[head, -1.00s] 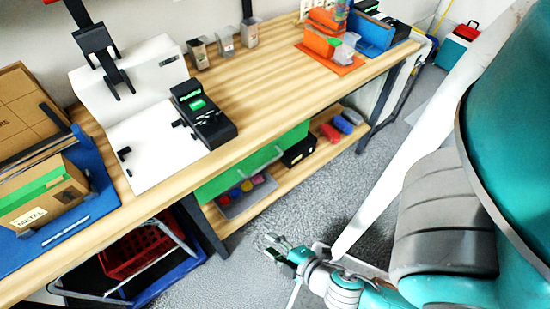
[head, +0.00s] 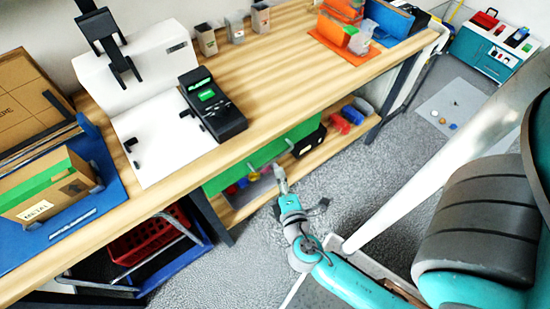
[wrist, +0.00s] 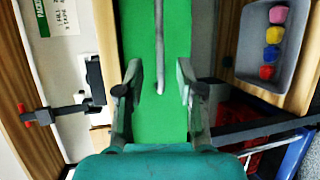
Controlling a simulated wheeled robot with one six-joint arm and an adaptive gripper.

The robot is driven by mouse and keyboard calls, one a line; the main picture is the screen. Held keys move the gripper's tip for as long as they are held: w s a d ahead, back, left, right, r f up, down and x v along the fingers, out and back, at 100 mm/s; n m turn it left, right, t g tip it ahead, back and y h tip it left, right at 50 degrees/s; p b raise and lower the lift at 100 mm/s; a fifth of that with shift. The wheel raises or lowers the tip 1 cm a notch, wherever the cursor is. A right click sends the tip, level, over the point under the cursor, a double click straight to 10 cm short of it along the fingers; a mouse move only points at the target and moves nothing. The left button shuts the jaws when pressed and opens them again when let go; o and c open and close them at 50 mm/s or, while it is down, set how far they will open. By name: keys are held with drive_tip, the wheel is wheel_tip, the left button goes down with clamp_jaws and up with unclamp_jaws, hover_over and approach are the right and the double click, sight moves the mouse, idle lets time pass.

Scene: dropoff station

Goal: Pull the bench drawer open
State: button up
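The bench drawer has a flat green front (head: 228,178) under the wooden bench top in the head view. It fills the middle of the wrist view (wrist: 148,25), with a grey bar handle (wrist: 160,50) on it. In the wrist view my gripper (wrist: 159,75) is open, with one finger on each side of the handle's near end. A gap shows between each finger and the handle. I cannot tell how far the fingertips are from the front.
A lower shelf (head: 222,210) holds a grey bin (wrist: 252,65) with several coloured pieces. A red crate (head: 145,240) stands below.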

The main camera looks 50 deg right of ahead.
sight(274, 159)
drive_tip(key=shift+x, duration=4.2)
clamp_jaws()
